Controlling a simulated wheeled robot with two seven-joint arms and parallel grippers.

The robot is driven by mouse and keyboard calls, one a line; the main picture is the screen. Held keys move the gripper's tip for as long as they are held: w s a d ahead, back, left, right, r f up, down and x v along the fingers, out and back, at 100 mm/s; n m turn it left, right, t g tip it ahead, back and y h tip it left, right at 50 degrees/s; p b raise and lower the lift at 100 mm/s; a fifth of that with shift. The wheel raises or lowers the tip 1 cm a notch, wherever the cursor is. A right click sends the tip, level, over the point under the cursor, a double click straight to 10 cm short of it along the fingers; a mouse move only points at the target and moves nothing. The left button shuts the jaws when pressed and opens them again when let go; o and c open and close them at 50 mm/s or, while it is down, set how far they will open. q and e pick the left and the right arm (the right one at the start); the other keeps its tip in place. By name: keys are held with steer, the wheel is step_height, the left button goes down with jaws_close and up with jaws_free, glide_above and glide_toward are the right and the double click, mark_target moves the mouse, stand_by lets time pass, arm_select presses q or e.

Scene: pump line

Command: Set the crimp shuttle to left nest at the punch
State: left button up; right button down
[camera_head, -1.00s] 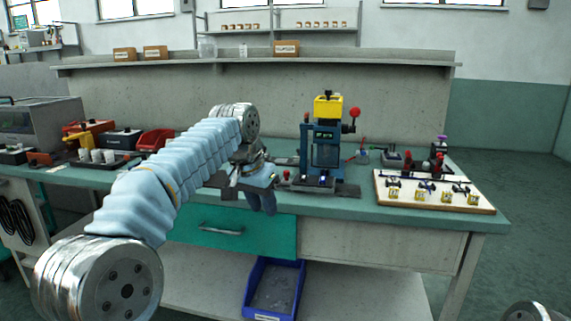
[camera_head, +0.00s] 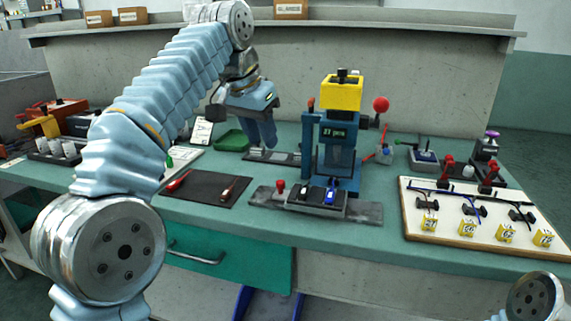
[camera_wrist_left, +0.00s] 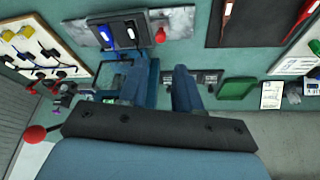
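The punch (camera_head: 340,95) is a blue frame with a yellow top and a red ball lever. In front of it, the dark crimp shuttle (camera_head: 316,203) sits on a grey rail (camera_head: 364,212), with a red knob (camera_head: 279,187) at its left end. Its right nest, with a blue piece, looks roughly lined up with the punch; its left nest, with a dark and white piece, sits left of that. The shuttle also shows in the left wrist view (camera_wrist_left: 122,38). My left gripper (camera_head: 264,142) hangs empty, left of the punch and apart from the shuttle; its fingers (camera_wrist_left: 166,80) stand apart. My right gripper is out of view.
A dark mat (camera_head: 207,188) with tools lies left of the rail. A green tray (camera_head: 232,140) stands behind it. A white board (camera_head: 478,225) with wires and yellow tags is at the right. The front bench strip is clear.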

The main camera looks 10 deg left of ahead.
mark_target(279, 182)
arm_select(q)
steer(key=b+x, duration=0.1)
steer(key=x, duration=0.3)
steer(key=b+x, duration=0.1)
steer(key=x, duration=0.4)
steer(key=b+x, duration=0.1)
steer(key=x, duration=0.4)
steer(key=shift+w+r, duration=0.1)
steer(key=shift+w, duration=0.2)
jaws_close()
